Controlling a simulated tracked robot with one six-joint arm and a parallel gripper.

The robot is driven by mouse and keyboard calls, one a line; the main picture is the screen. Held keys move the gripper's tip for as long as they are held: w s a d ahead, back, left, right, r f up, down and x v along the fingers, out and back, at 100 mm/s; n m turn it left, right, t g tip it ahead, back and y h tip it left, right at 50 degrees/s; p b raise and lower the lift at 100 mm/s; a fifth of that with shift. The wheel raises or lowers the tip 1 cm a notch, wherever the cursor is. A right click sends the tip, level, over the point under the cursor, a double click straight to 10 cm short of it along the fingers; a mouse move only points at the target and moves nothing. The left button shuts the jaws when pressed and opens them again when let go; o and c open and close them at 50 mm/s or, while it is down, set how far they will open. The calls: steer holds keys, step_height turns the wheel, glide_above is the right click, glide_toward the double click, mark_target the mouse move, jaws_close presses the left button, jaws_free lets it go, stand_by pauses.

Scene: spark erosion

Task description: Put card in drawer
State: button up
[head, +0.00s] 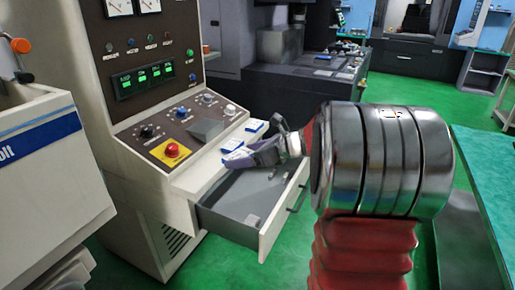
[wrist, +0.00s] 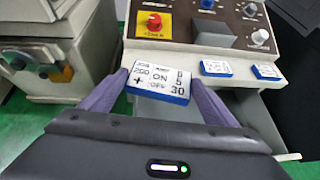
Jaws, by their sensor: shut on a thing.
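In the head view my gripper (head: 249,155) and the card (head: 237,159) are above the back left part of the open drawer (head: 236,196), near the console ledge. The drawer is pulled out below the ledge, with a grey inside and a pale front.
Two similar cards, one (wrist: 216,68) and another (wrist: 266,72), lie on the console ledge right of the held one. The control panel (head: 180,135) with knobs and a red button rises behind. Green floor surrounds the console.

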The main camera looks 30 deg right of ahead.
steer(key=s+a+f+m+h, duration=0.1)
steer(key=s+a+f, duration=0.1)
steer(key=a+f, duration=1)
steer(key=a, duration=0.3)
steer(key=shift+s+a+f, duration=0.15)
steer(key=shift+a+f, duration=0.1)
steer(key=shift+f, duration=0.1)
